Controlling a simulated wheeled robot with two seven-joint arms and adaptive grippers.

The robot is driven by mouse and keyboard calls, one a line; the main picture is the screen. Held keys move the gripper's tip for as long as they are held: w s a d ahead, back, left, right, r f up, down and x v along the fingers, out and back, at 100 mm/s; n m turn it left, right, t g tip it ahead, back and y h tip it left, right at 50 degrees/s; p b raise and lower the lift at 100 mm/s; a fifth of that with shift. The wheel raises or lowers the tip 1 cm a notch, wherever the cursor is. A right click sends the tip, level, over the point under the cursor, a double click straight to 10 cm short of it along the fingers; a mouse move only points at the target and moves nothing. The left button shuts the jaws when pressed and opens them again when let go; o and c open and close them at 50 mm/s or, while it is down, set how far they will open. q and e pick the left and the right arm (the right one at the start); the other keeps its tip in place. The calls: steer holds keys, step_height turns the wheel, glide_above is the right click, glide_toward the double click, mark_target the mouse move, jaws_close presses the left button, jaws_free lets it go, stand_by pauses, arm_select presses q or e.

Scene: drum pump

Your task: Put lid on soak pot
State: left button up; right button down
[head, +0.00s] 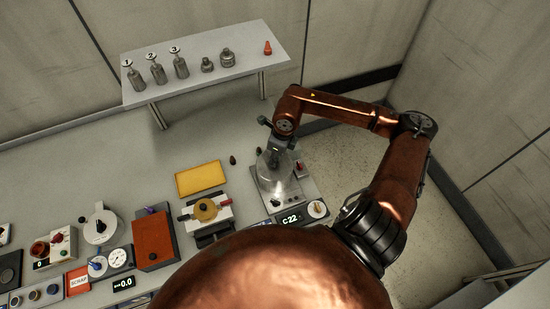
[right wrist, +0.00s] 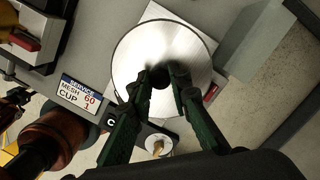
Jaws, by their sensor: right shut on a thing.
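The lid (right wrist: 140,62) is a round, shiny metal disc with a dark knob, seen from above in the right wrist view. My right gripper (right wrist: 168,80) is shut on the knob at the disc's middle. In the head view my right gripper (head: 275,150) points down over the heating unit with the "C 22" display (head: 291,218), and the shiny metal lid or pot (head: 270,172) shows under it. The soak pot cannot be told apart beneath the lid, so I cannot tell whether the lid touches its rim. My left gripper is not in view.
A yellow pad (head: 199,178) and a clamp-like fixture with a yellow disc (head: 206,211) stand left of the unit. An orange-brown box (head: 153,240) and gauges stand further left. A shelf (head: 200,75) with bottles and weights is at the back. Floor lies to the right.

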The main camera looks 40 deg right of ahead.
steer(key=c, duration=1.7)
jaws_free()
steer(key=shift+o, duration=0.2)
steer(key=o, duration=1.1)
steer(key=shift+o, duration=0.2)
steer(key=shift+r, duration=0.15)
steer(key=shift+r+p, duration=1.8)
steer(key=shift+r, duration=2.1)
